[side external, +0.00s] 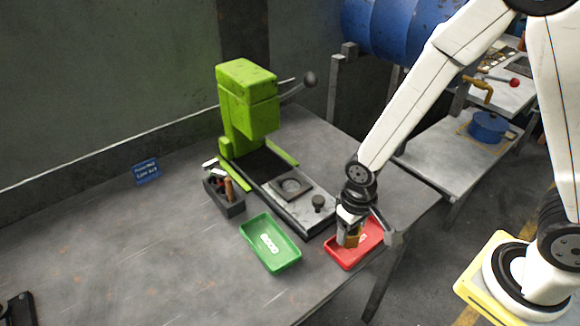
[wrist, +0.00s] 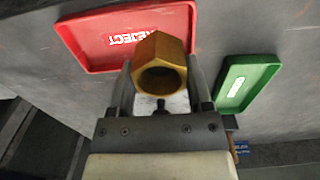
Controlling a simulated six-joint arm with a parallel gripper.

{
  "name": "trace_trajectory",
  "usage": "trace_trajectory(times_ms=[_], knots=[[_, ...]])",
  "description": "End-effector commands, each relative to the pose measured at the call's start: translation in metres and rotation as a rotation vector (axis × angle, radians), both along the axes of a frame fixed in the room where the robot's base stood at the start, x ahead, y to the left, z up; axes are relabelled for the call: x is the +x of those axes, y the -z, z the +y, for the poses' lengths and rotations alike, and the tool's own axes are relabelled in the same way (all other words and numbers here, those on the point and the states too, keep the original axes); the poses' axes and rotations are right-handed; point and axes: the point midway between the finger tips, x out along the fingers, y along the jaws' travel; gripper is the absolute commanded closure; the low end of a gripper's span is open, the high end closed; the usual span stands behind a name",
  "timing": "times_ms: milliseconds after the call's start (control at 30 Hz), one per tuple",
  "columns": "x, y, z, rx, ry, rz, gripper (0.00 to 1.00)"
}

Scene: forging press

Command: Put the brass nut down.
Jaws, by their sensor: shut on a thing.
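The brass nut (wrist: 158,67) is a gold hexagonal piece with a round hole, held between the two fingers of my gripper (wrist: 160,88) in the wrist view. My gripper (side external: 350,238) is shut on it. In the side view the nut (side external: 349,239) shows as a small gold patch at the fingers, partly hidden by them. It is over the red tray (side external: 340,262), which is marked REJECT in the wrist view (wrist: 85,45). I cannot tell whether the nut touches the tray.
A green tray (side external: 283,261) lies left of the red one. A green press (side external: 247,100) stands behind, with its base plate (side external: 312,207) and a small black knob (side external: 318,203). A dark tool holder (side external: 225,201) is beside it.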

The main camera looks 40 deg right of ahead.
Motion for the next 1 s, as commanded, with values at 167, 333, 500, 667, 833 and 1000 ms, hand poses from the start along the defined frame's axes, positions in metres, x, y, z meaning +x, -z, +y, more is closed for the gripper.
trace_trajectory(times_ms=[167,333,500,667,833,1000], knots=[[0.0,0.013,0.0,-0.001,0.0,0.002,1.0],[0.0,0.026,0.0,-0.001,0.0,0.002,1.0],[0.0,0.032,0.0,0.0,0.0,0.0,1.0],[0.0,0.032,0.0,0.0,0.0,-0.001,1.0],[0.0,0.033,0.0,0.0,0.0,-0.001,1.0],[0.0,0.035,0.0,0.0,0.0,0.0,0.16]])
